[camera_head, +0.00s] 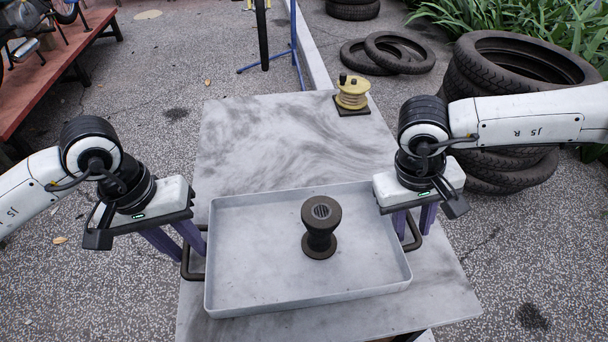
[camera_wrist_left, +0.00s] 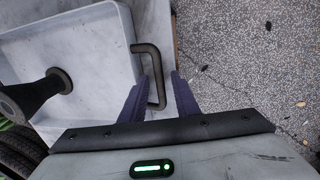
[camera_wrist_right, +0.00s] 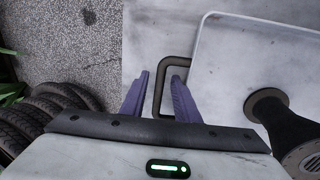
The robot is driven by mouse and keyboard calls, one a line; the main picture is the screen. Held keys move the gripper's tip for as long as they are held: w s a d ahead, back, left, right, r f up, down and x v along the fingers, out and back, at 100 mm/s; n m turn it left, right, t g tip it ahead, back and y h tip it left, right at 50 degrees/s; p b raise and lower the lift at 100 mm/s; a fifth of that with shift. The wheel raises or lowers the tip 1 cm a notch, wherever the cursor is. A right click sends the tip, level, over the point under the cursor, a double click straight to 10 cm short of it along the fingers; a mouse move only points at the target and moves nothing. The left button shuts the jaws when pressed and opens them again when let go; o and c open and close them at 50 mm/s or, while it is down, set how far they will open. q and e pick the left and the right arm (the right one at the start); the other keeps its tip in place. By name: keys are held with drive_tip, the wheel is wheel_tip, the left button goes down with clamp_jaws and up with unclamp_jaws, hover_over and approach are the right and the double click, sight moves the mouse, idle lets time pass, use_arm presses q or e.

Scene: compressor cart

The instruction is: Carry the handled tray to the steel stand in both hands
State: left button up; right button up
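The grey handled tray (camera_head: 232,302) rests on a grey, marbled tabletop, with a dark spool-shaped piece (camera_head: 320,228) standing upright in it. My left gripper (camera_head: 184,252) is at the tray's left handle (camera_head: 187,268). In the left wrist view its purple fingers are apart, with the handle bar (camera_wrist_left: 158,92) between them. My right gripper (camera_head: 412,230) is at the right handle (camera_head: 414,240). In the right wrist view its fingers are also apart on either side of the handle bar (camera_wrist_right: 158,92). I cannot make out a separate steel stand.
A yellow spool on a dark base (camera_head: 352,92) sits at the tabletop's back right corner. Tyres are stacked (camera_head: 515,75) at the right and lie (camera_head: 385,52) behind. A reddish bench (camera_head: 50,78) is at the far left. Speckled ground is open at the left.

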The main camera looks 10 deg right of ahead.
use_arm(q)
wheel_tip(320, 180, up, 11)
drive_tip(key=a, duration=0.2)
use_arm(e)
drive_tip(key=v, duration=1.2)
use_arm(q)
drive_tip(key=shift+r, duration=0.15)
use_arm(e)
drive_tip(key=shift+r, duration=0.1)
